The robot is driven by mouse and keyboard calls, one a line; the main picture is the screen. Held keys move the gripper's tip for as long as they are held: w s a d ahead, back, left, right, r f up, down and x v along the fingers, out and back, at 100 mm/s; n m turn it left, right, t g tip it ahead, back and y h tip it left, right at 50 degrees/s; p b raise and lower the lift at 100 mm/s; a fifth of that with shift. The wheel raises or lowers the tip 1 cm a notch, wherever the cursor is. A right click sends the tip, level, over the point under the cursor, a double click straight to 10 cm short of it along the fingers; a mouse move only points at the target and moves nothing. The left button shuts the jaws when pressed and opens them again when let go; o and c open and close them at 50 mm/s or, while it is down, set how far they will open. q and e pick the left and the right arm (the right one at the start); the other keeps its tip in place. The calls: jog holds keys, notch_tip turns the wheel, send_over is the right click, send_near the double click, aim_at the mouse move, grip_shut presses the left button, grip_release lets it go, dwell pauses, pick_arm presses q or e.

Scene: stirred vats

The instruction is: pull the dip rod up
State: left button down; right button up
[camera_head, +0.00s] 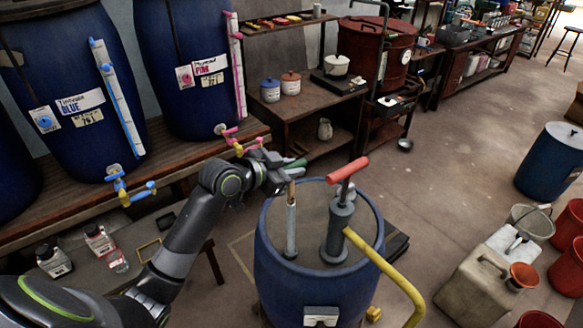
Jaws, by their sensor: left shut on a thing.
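The blue drum (290,275) stands in the lower middle with its lid facing up. A slim grey upright tube (291,230) rises from the left part of the lid. The dip rod (291,190) shows as a thin brownish piece at the tube's top. My left gripper (290,173) comes in from the left and is shut on the dip rod's upper end, just above the tube. The fingers hide part of the rod, and its lower length is hidden inside the tube. My right gripper is not in view.
A grey hand pump (339,228) with a red handle (347,169) and a yellow hose (385,268) stands close right of the tube. A beige canister (478,290) and red buckets stand at right.

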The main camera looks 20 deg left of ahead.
pick_arm(q)
jog(key=shift+r, duration=0.35)
jog(key=c, duration=1.7)
grip_release()
jog(key=o, duration=0.4)
jog(key=shift+f, duration=0.1)
jog(key=shift+s+a, duration=0.3)
jog(key=shift+s, duration=0.15)
jog(key=b+v, duration=0.1)
jog(key=v, duration=1.5)
jog(key=shift+s+r, duration=0.2)
jog(key=shift+r, duration=0.05)
